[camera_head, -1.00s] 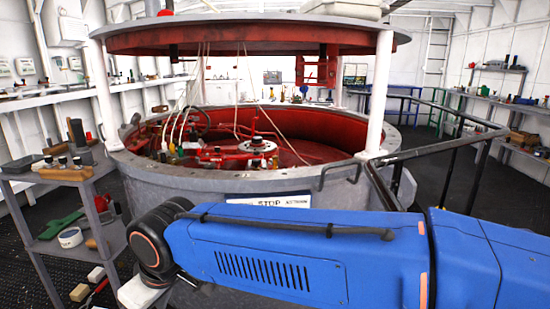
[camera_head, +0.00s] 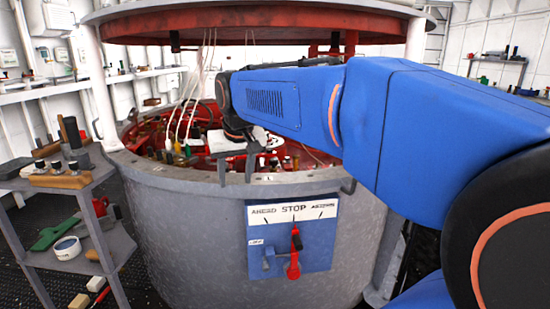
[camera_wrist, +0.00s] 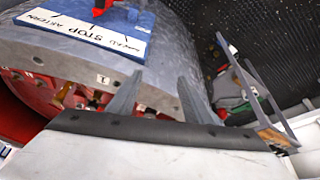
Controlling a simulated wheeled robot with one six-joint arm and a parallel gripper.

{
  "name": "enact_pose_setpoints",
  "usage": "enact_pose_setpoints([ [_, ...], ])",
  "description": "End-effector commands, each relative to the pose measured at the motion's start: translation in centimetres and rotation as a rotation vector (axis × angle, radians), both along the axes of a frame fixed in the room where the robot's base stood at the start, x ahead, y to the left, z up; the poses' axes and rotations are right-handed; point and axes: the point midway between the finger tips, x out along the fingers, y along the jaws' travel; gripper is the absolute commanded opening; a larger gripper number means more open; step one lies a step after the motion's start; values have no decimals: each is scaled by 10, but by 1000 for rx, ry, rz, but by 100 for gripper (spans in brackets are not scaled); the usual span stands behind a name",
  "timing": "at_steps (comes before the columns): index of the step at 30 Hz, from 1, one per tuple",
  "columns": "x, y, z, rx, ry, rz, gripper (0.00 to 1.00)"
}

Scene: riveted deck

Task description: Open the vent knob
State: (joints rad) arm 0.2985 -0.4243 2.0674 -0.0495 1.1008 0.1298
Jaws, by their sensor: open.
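I cannot tell which part is the vent knob; no label for it is readable. Several small knobs and fittings sit inside the round red-lined tub (camera_head: 190,215), partly hidden by my arm. On the tub's front is a blue panel (camera_head: 318,258) marked AHEAD STOP, with a red-handled lever (camera_head: 293,268). My gripper (camera_head: 236,178) is over the tub's near rim, fingers pointing down, apart and empty. In the wrist view my gripper (camera_wrist: 160,78) shows two spread fingers in front of the grey tub wall, with the blue panel (camera_wrist: 95,40) at upper left.
A shelf unit (camera_head: 70,180) with bottles, a green tool and a white roll stands at the left. White posts (camera_head: 98,95) hold a round canopy (camera_head: 260,22) over the tub. White cables hang into the tub. Wall shelves line the back.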

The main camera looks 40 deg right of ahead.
Motion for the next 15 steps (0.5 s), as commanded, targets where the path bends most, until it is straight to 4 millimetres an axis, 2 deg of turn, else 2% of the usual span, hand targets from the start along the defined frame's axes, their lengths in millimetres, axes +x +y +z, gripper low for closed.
enact_pose_setpoints([
  [1, 13, -18, 10, 1, 3, -40, 46],
  [6, 48, -78, 43, 1, 5, -167, 46],
  [10, 70, -129, 63, 3, 7, -264, 46],
  [15, 88, -187, 82, 3, 7, -369, 46],
])
